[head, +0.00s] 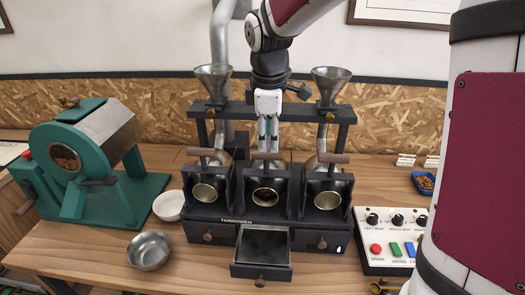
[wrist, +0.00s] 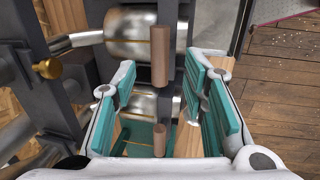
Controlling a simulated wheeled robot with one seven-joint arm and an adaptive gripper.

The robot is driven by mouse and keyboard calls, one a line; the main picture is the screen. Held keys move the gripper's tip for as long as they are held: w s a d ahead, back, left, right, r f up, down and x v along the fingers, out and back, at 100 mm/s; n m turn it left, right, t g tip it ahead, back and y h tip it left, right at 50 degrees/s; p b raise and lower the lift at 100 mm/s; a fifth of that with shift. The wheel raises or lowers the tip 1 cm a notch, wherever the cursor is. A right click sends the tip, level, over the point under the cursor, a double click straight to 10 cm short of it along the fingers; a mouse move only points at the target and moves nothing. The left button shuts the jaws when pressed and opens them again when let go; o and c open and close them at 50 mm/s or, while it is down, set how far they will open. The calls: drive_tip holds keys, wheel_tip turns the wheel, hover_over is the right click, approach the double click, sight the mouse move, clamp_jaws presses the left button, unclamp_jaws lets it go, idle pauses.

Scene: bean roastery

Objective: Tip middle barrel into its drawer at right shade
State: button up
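The three-barrel roaster stands on the bench in the head view. Its middle barrel (head: 264,194) faces me, with dark brown contents showing in its round mouth. A wooden handle (head: 273,156) sits above that barrel. The middle drawer (head: 262,271) is pulled out below it and its visible inside looks empty. My gripper (head: 268,138) points down from above, just over the middle handle. In the wrist view its teal-padded fingers are spread apart, with a wooden handle (wrist: 160,55) showing between them and metal barrels (wrist: 130,48) behind. I cannot tell whether a finger touches the handle.
Left barrel (head: 204,193) and right barrel (head: 328,200) flank the middle one; their drawers are shut. Metal funnels (head: 213,78) rise at the sides. A green machine (head: 82,160), a white bowl (head: 169,206) and a metal bowl (head: 149,250) stand left; a button panel (head: 385,266) stands right.

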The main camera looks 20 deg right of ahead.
sight(269, 156)
drive_tip(key=f, duration=0.2)
drive_tip(key=w+f, duration=0.1)
drive_tip(key=f, duration=0.4)
drive_tip(key=shift+w+d+f+p, duration=0.2)
drive_tip(key=shift+d+f+p, duration=0.1)
clamp_jaws()
